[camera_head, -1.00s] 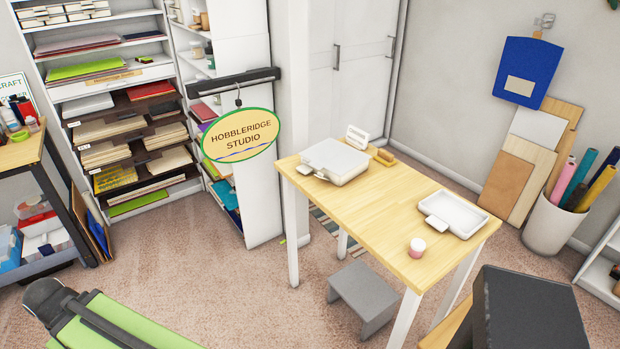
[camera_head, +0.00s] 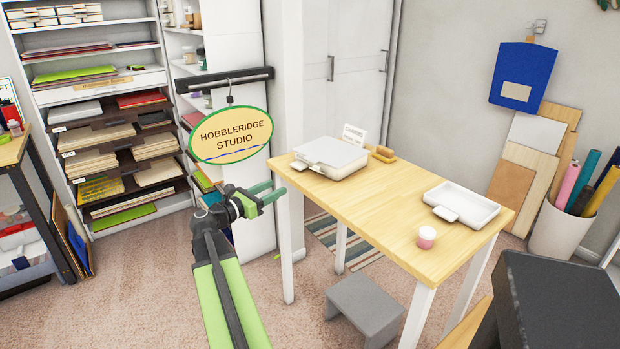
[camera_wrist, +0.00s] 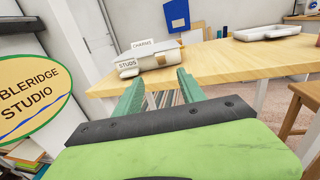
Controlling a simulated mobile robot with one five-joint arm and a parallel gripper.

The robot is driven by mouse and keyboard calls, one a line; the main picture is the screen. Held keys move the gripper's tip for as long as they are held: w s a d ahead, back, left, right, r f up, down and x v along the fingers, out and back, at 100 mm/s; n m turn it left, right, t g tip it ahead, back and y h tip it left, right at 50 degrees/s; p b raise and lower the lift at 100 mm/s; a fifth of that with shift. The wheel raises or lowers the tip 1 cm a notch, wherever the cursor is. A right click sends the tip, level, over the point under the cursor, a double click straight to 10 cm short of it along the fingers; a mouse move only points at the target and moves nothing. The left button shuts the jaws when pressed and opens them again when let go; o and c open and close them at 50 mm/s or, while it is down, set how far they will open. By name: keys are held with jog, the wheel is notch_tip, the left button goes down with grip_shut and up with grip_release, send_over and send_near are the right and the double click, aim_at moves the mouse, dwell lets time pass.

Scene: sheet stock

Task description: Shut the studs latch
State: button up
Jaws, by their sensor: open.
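A white case with a flat grey lid (camera_head: 331,152) stands at the far left end of the wooden table; its lid lies down over the base. A small tab, the studs latch (camera_head: 299,165), sticks out at the case's left front. In the wrist view, the latch (camera_wrist: 127,66) carries the label STUDS. I cannot tell whether it is fastened. My gripper (camera_head: 272,191) is open and empty, left of the table edge and short of the case. In the wrist view, the green fingers of my gripper (camera_wrist: 160,80) point towards the case without touching it.
A CHARMS card (camera_wrist: 142,44) stands behind the case. A white tray (camera_head: 462,207) and a pink jar (camera_head: 427,238) are on the table's right part. The HOBBLERIDGE STUDIO sign (camera_head: 231,135) hangs close to my gripper. A grey stool (camera_head: 364,308) is below the table (camera_head: 385,215).

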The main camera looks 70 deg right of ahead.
aim_at(318, 169)
jog(key=x, duration=1.7)
grip_shut()
